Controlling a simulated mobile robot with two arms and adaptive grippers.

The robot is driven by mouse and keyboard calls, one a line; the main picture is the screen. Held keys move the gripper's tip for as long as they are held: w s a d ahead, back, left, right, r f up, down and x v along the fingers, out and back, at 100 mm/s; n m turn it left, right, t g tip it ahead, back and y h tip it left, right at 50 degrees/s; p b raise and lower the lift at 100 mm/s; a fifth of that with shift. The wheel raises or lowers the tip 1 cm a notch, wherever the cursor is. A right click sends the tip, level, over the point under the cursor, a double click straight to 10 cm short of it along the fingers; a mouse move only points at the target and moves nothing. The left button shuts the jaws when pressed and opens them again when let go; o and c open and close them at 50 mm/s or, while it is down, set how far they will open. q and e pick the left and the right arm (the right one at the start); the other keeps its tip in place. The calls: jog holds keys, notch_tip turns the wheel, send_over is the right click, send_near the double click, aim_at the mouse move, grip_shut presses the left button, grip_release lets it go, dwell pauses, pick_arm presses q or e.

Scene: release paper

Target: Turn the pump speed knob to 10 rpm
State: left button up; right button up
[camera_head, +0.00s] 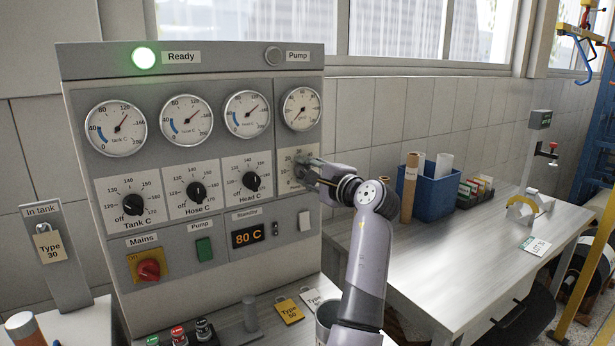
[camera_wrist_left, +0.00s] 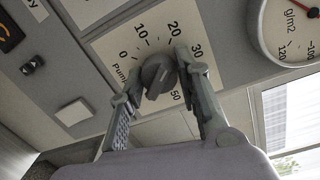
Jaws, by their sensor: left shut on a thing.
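The pump speed knob (camera_wrist_left: 157,76) is a dark grey knob on a white dial plate (camera_wrist_left: 124,46) marked 0, 10, 20, 30 and 50 in the left wrist view. My left gripper (camera_wrist_left: 160,66) has one finger on each side of the knob and is shut on it. In the head view my left gripper (camera_head: 306,170) is at the rightmost dial plate (camera_head: 286,180) and hides the knob. Which number the knob's pointer is on cannot be told clearly. My right gripper is not in view.
The grey control panel (camera_head: 84,75) carries several gauges and the Tank, Hose and Head knobs (camera_head: 251,181), left of my gripper. The green Ready lamp (camera_head: 144,57) is lit; the display (camera_head: 247,236) reads 80 C. A bench (camera_head: 430,250) with a blue bin (camera_head: 432,193) stands at right.

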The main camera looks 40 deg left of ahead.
pick_arm(q)
jog(key=n+b, duration=0.2)
jog(key=n, duration=0.3)
jog(key=shift+f, duration=0.2)
jog(key=n+b, duration=0.2)
jog(key=n, duration=0.2)
jog(key=shift+s+t, duration=0.1)
jog(key=shift+t, duration=0.3)
jog(key=shift+n+h, duration=0.3)
jog(key=o, duration=1.1)
jog(key=shift+r, duration=0.15)
jog(key=shift+o, duration=0.2)
